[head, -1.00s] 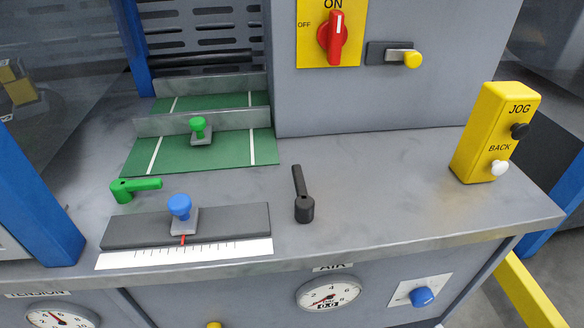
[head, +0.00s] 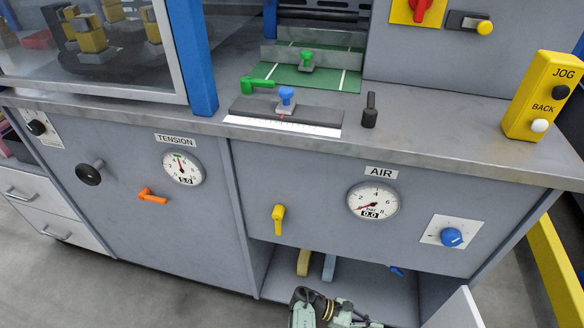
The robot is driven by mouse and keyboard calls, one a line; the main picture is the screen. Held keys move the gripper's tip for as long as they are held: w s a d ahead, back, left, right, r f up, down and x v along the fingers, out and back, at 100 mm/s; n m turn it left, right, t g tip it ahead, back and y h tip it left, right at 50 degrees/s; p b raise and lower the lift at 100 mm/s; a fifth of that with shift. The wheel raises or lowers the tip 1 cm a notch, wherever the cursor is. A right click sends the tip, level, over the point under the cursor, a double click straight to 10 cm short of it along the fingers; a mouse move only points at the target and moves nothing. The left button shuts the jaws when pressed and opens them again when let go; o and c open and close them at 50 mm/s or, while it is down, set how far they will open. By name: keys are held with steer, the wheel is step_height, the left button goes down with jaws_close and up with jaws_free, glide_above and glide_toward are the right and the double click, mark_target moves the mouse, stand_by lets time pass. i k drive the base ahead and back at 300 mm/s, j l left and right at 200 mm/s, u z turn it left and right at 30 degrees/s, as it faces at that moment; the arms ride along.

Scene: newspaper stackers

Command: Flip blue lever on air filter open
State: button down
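A small blue lever (head: 397,270) shows inside the open lower cabinet, just under the front panel and below the AIR gauge (head: 373,200). Only a small part of it is visible; the air filter body behind the panel edge cannot be made out. The AIR gauge reads 0.0. My gripper (head: 348,314) is at the bottom edge of the head view, below and left of the blue lever and apart from it. It is partly cut off, and its fingers cannot be made out clearly.
An open white cabinet door (head: 456,311) stands right of my gripper. A tan bar (head: 303,262) and a grey-blue bar (head: 329,267) stand inside the cabinet (head: 380,297). A yellow handle (head: 278,219) and a blue knob (head: 452,237) stick out from the front panel.

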mark_target(393, 269)
steer(key=k, duration=0.85)
